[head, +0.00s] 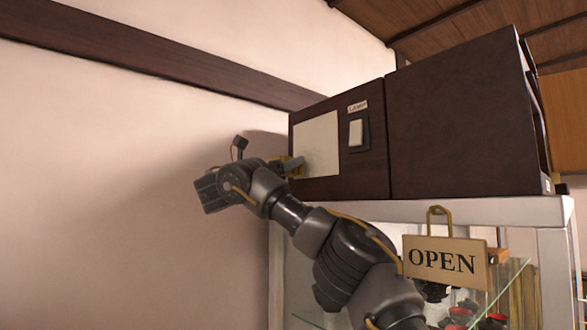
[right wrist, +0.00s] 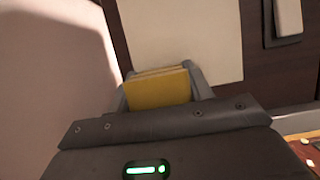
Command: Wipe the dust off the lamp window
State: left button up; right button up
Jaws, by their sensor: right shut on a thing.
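The lamp window (head: 317,138) is a pale cream panel set in a dark brown box on top of the cabinet. It also shows in the right wrist view (right wrist: 195,35), straight ahead of the jaws. My right gripper (head: 295,166) is at the window's lower left part. It is shut on a yellow pad (right wrist: 158,90), which sits between both fingers and is mostly hidden in the head view. The pad is at or very near the pane; I cannot tell whether it touches. Dust is too faint to make out. My left gripper is not in view.
A light switch (head: 356,132) with a small label (head: 357,106) is right of the window. A larger dark box (head: 455,120) adjoins on the right. A white-framed glass cabinet (head: 510,211) stands below, with a hanging OPEN sign (head: 444,262). The plain wall (head: 100,180) is at left.

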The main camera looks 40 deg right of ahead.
aim_at(274, 158)
jog(key=shift+a+b, duration=0.35)
jog(key=shift+a, duration=1.6)
jog(key=a+b, duration=0.1)
jog(key=a, duration=0.2)
jog(key=shift+d, duration=0.1)
